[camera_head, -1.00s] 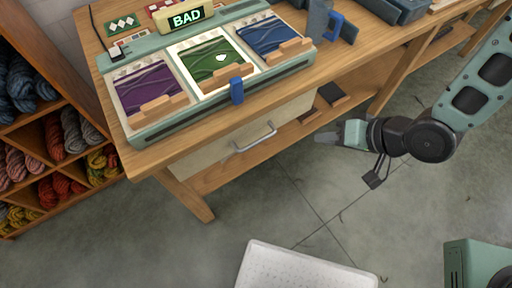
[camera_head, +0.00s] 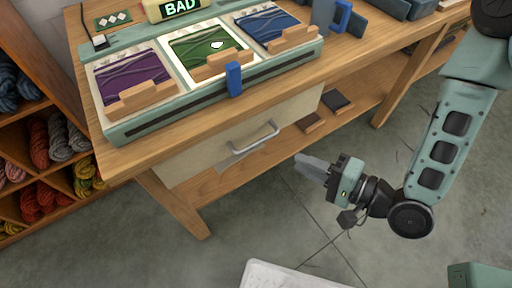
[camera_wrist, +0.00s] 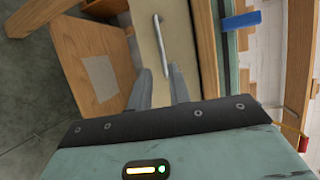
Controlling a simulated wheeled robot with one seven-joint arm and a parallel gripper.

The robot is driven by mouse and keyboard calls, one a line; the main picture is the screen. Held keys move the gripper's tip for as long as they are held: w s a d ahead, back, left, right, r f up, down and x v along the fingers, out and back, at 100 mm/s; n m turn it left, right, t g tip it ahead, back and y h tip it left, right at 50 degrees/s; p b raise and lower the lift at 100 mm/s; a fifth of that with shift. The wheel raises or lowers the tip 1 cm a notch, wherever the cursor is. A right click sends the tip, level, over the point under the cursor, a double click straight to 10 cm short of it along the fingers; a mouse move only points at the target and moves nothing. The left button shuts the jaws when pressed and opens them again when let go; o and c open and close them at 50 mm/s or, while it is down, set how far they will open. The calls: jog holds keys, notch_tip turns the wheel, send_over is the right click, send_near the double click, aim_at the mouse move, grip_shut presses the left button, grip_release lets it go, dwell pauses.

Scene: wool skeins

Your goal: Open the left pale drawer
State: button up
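The pale drawer (camera_head: 215,150) sits under the wooden tabletop, its front looking flush with the bench. Its grey bar handle (camera_head: 256,139) stands out from the front. My gripper (camera_head: 303,164) is in front of the drawer, right of and a little below the handle in the head view, apart from it. In the wrist view the drawer front (camera_wrist: 148,45) and the handle (camera_wrist: 161,42) lie ahead. My two fingers (camera_wrist: 160,88) are spread with a gap between them, and nothing is held. The handle's near end lines up with the gap; its exact distance is unclear.
A green tray (camera_head: 190,105) with purple, green and blue skein cards sits on the bench (camera_head: 335,85). Small dark blocks (camera_head: 335,99) lie on the lower shelf. Wool cubbies (camera_head: 40,150) stand at left. A white box (camera_head: 290,276) is on the floor.

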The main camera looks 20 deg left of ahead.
jog(key=b, duration=0.5)
send_near(256, 142)
jog(key=a+f, duration=0.1)
jog(key=x, duration=0.9)
jog(key=shift+w+r, duration=0.1)
jog(key=shift+w, duration=0.05)
grip_shut()
